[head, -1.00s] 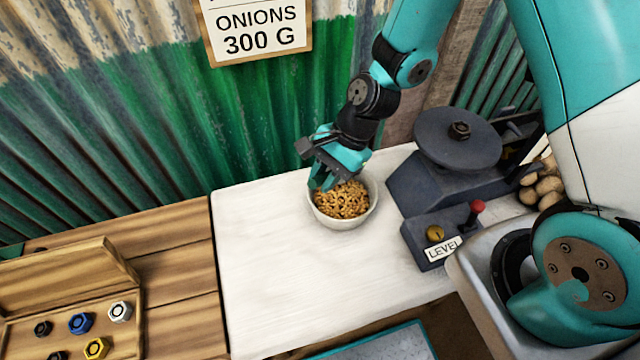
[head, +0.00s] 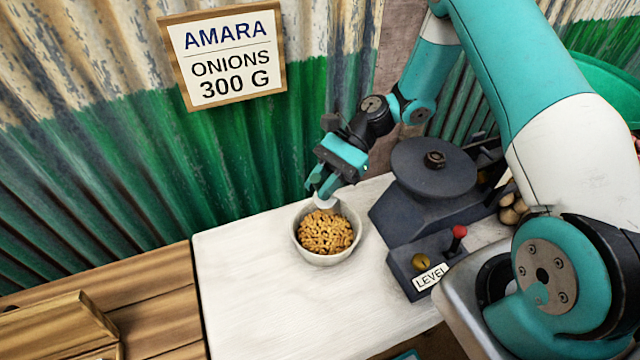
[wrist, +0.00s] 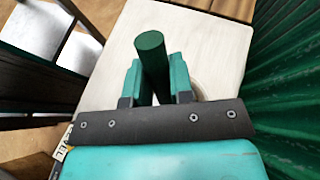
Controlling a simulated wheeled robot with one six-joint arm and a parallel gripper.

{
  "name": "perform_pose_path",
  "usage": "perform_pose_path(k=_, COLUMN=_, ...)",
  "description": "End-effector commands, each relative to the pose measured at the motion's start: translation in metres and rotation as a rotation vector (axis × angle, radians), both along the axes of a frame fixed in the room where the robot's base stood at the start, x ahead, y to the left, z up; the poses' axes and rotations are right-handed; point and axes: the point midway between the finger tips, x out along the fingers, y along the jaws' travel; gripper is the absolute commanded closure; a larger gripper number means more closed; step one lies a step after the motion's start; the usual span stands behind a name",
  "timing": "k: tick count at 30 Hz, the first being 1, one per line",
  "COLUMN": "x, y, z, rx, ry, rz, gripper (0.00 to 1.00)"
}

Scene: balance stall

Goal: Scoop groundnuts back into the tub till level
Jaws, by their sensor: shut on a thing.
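A white bowl (head: 328,260) full of groundnuts (head: 327,233) stands on the pale counter. My gripper (head: 322,188) is above the bowl's back rim, pointing down. In the wrist view my gripper (wrist: 157,80) is shut on a dark green round handle (wrist: 151,50) that stands out between the fingers. A small white piece (head: 326,204) shows just below the fingers in the head view, close to the nuts; I cannot tell if it touches them. In the wrist view the bowl is mostly hidden behind the gripper. I cannot make out a separate tub.
A dark scale with a round plate (head: 433,166) stands right of the bowl, with a LEVEL box (head: 425,272) bearing a red-topped lever (head: 459,233). A wooden box (head: 60,325) is at left. A sign (head: 226,55) hangs on the corrugated wall. The counter's left part (head: 245,275) is clear.

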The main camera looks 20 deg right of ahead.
Motion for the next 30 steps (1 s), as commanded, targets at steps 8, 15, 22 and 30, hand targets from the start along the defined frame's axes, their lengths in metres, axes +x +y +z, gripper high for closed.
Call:
perform_pose_path(k=8, x=0.000, y=0.002, z=0.015, rx=-0.172, ry=-0.130, rz=0.003, gripper=1.00)
perform_pose_path(k=15, x=-0.002, y=0.003, z=0.025, rx=-0.460, ry=-0.345, rz=0.009, gripper=1.00)
perform_pose_path(k=22, x=-0.002, y=0.004, z=0.028, rx=-0.763, ry=-0.571, rz=0.012, gripper=1.00)
perform_pose_path(k=30, x=0.000, y=0.000, z=0.030, rx=-0.902, ry=-0.665, rz=0.000, gripper=1.00)
